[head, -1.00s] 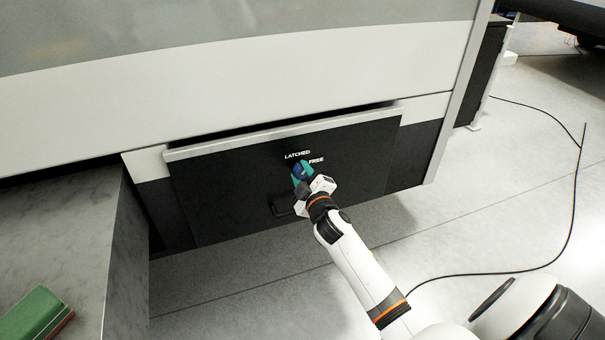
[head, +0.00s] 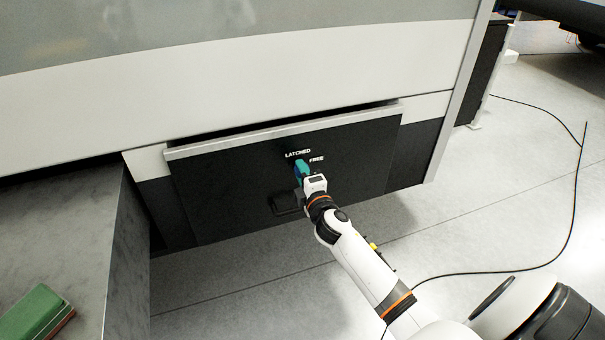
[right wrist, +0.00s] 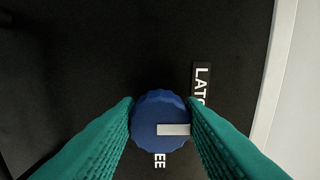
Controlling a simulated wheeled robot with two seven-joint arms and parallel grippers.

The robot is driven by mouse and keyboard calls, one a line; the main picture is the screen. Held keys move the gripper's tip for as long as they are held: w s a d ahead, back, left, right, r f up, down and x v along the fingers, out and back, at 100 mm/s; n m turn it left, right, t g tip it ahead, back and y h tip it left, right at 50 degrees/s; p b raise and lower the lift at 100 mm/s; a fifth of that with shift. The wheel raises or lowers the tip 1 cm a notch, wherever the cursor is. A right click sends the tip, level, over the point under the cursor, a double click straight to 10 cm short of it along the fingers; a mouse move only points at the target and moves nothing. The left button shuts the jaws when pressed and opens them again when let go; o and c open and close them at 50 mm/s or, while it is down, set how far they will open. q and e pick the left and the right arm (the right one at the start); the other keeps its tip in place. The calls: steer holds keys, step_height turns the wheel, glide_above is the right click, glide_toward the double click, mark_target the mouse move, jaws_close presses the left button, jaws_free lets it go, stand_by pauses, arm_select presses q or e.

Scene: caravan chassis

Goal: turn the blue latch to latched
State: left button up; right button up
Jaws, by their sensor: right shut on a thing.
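The blue latch (right wrist: 148,108) is a round knob with a ridged rim and a white pointer bar, on a black panel (head: 225,180). In the right wrist view the bar points right, towards the side of the LATCHED label (right wrist: 202,82), which one finger partly covers. The FREE label (right wrist: 160,160) is below the knob there, partly hidden. My right gripper (head: 301,167) is shut on the knob, one teal finger on each side. In the head view the fingers hide the knob, below the LATCHED label (head: 298,154) and left of FREE (head: 316,160). My left gripper is out of view.
A dark handle (head: 286,205) is on the panel below the gripper. A pale strip (head: 240,139) runs along the panel's top edge. A grey counter (head: 75,220) with a green block (head: 32,312) stands at left. A cable (head: 572,210) lies on the open floor at right.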

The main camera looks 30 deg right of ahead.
stand_by(0.4)
steer(key=o, duration=1)
steer(key=shift+s, duration=0.1)
steer(key=b+v, duration=0.1)
steer(key=v, duration=1)
steer(key=shift+s+a+b, duration=0.2)
steer(key=shift+s+b, duration=0.1)
steer(key=shift+s, duration=0.1)
